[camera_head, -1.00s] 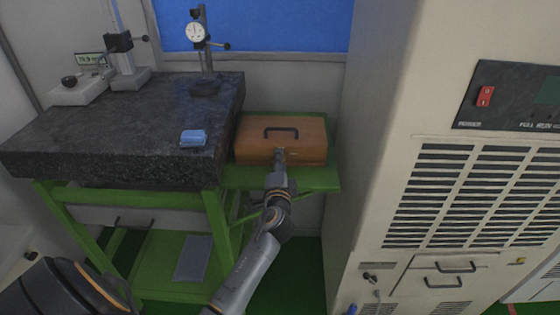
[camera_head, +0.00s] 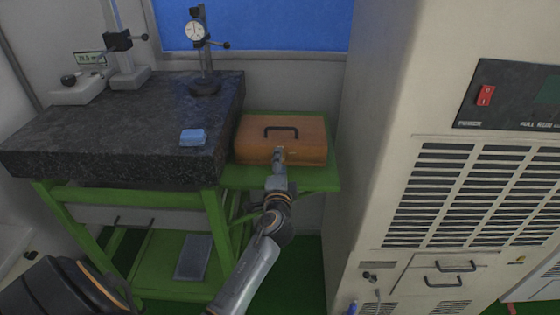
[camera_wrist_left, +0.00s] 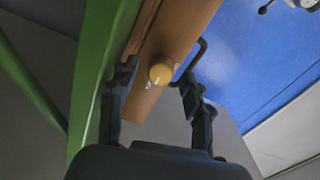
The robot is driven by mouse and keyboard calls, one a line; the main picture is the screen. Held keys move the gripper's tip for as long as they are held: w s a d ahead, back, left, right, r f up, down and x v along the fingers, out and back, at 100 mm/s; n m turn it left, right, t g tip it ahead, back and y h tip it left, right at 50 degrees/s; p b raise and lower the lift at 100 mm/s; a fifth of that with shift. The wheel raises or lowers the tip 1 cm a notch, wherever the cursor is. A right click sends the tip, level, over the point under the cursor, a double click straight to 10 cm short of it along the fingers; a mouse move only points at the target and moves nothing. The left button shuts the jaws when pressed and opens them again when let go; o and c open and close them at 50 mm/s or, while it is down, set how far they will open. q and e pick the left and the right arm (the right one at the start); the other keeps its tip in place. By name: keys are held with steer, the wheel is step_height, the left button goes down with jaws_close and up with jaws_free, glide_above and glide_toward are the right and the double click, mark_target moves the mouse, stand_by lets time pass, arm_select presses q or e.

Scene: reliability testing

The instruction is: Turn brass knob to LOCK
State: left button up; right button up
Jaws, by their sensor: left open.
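In the wrist view the left gripper (camera_wrist_left: 158,71) is open, with one finger on each side of the knob and gaps between. My right gripper is not in view.
The case sits on a green shelf (camera_head: 315,180) beside a granite slab (camera_head: 90,130) holding a blue block (camera_head: 193,137) and a dial gauge stand (camera_head: 205,85). A tall beige cabinet (camera_head: 375,170) stands close on the right.

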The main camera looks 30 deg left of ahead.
arm_select(q)
steer(key=v, duration=1)
steer(key=shift+s+d, duration=0.3)
steer(key=s+d+f+g+h, duration=0.2)
steer(key=s+d+f, duration=0.1)
steer(key=f, duration=0.9)
steer(key=s+d+f+g+h, duration=0.2)
steer(key=d+f+h, duration=0.1)
steer(key=f, duration=0.9)
steer(key=s+d+f+g+h, duration=0.2)
steer(key=s+d+f, duration=0.1)
steer(key=f, duration=0.9)
steer(key=s+d+f+n+g+h, duration=0.2)
steer(key=s+f+n+g, duration=0.15)
steer(key=s+f, duration=1)
steer(key=s+a+f+n+g, duration=0.1)
steer(key=s+f+n+g, duration=0.1)
steer(key=s, duration=0.8)
steer(key=s+a+f+n+g, duration=0.1)
steer(key=s+f, duration=0.4)
steer(key=s, duration=0.6)
steer(key=shift+a+n+g, duration=0.35)
steer(key=shift+a+g, duration=0.2)
steer(key=shift+g, duration=0.4)
steer(key=shift+f, duration=0.15)
